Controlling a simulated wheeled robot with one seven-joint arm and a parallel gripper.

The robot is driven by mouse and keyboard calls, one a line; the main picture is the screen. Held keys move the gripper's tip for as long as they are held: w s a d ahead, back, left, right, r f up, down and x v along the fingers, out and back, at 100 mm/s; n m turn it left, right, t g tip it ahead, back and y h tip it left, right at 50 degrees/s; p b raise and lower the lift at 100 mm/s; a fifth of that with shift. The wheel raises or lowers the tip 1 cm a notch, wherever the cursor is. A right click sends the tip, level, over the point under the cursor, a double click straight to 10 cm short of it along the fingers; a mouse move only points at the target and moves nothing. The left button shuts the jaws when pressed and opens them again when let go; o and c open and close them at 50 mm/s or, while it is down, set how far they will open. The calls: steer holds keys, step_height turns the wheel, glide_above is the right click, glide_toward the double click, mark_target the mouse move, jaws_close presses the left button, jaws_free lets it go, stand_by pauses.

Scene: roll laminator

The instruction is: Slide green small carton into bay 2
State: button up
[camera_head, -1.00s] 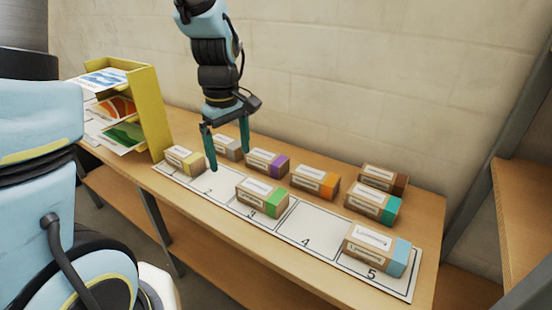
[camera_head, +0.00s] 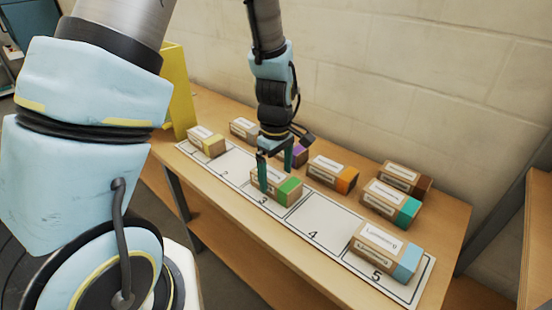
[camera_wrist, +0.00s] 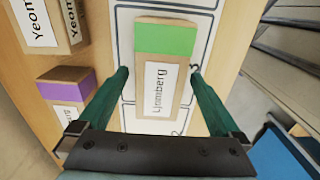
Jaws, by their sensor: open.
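The green small carton (camera_head: 277,189) is a brown box with a green end and a white label. It sits in bay 3 of the numbered strip, on the bay's rear part. It also shows in the wrist view (camera_wrist: 165,68), label facing up. My gripper (camera_head: 274,176) is open over the carton's left part, with one finger on each side; whether they touch it I cannot tell. The wrist view shows my gripper's two fingers (camera_wrist: 160,75) apart, astride the carton. Bay 2 (camera_head: 231,166), just left of bay 3, looks bare.
Bay 4 (camera_head: 322,222) is empty. Behind the strip stand purple (camera_head: 300,156), orange (camera_head: 333,173), teal (camera_head: 391,203) and brown (camera_head: 405,178) cartons. A yellow rack (camera_head: 178,95) stands left.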

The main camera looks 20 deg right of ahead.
steer(key=shift+f, duration=0.6)
steer(key=c, duration=1.4)
steer(key=shift+w+a+p, duration=0.1)
steer(key=shift+w+a, duration=1.1)
steer(key=shift+w, duration=0.95)
steer(key=shift+w+a+p, duration=0.1)
steer(key=shift+w+a, duration=1.15)
steer(key=shift+w, duration=0.9)
steer(key=shift+w+a+p, duration=0.1)
steer(key=shift+w+a, duration=1.1)
steer(key=shift+w, duration=0.95)
steer(key=o, duration=1.4)
steer(key=shift+r, duration=0.1)
step_height(320, 180, up, 6)
steer(key=p, duration=0.4)
steer(key=shift+p, duration=0.4)
